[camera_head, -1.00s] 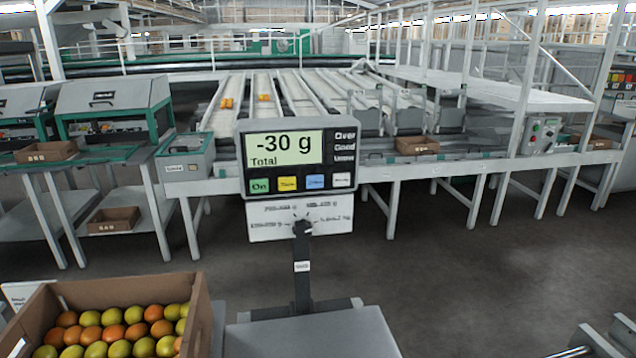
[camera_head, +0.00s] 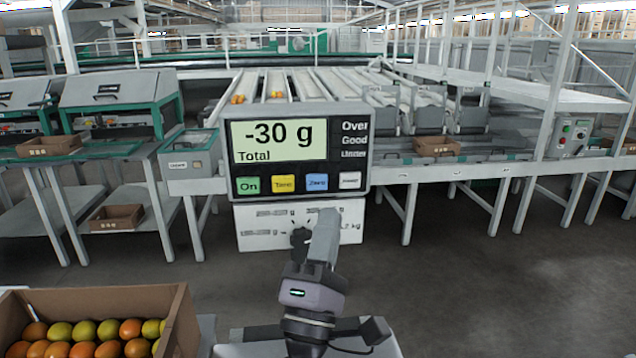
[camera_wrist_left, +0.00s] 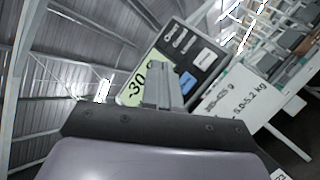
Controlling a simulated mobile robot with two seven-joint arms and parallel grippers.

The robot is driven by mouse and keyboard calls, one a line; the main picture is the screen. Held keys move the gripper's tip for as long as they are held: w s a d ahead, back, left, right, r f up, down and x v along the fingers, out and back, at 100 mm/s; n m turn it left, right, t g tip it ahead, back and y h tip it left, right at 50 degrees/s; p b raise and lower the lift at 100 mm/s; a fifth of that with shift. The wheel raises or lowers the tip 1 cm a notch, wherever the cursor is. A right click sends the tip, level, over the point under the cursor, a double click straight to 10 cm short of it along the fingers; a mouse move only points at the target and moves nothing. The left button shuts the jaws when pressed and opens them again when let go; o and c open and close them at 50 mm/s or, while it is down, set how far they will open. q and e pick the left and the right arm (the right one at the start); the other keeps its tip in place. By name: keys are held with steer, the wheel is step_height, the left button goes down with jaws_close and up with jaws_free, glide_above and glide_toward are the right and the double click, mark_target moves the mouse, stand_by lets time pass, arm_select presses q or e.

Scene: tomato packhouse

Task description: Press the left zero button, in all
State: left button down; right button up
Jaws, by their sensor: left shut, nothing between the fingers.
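The scale's display unit (camera_head: 297,150) stands in the middle of the head view and reads "-30 g", "Total". Below its screen is a row of buttons: green On, yellow Tare, blue Zero (camera_head: 317,182) and a white one. My left gripper (camera_head: 327,214) is shut and empty, its fingers pointing up just below the Zero button and covering part of the white label plate (camera_head: 262,228). In the left wrist view the closed fingers (camera_wrist_left: 162,82) overlap the screen, with the blue button (camera_wrist_left: 187,83) beside them. I cannot tell how far they are from the panel. My right gripper is out of view.
A cardboard box (camera_head: 172,322) of orange and green tomatoes stands at the bottom left. Behind the scale is a sorting line with white lanes (camera_head: 313,88) and a small brown tray (camera_head: 437,147). The floor (camera_head: 480,290) on the right is clear.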

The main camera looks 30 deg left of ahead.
mark_target(317, 182)
arm_select(q)
steer(key=shift+w, duration=0.1)
steer(key=shift+w+a+b, duration=0.25)
steer(key=shift+w+a, duration=0.65)
steer(key=shift+w, duration=0.25)
steer(key=shift+w+a+b, duration=0.3)
steer(key=shift+w+a, duration=0.55)
steer(key=shift+w, duration=0.3)
steer(key=shift+w+a+b, duration=0.25)
steer(key=shift+w+a, duration=0.65)
steer(key=shift+w, duration=0.25)
steer(key=shift+w+a, duration=0.25)
steer(key=shift+w, duration=0.1)
steer(key=shift+w+a, duration=0.25)
steer(key=shift+w, duration=0.05)
steer(key=shift+s+d, duration=0.1)
stand_by(0.4)
steer(key=shift+s+d, duration=0.4)
steer(key=shift+s, duration=0.15)
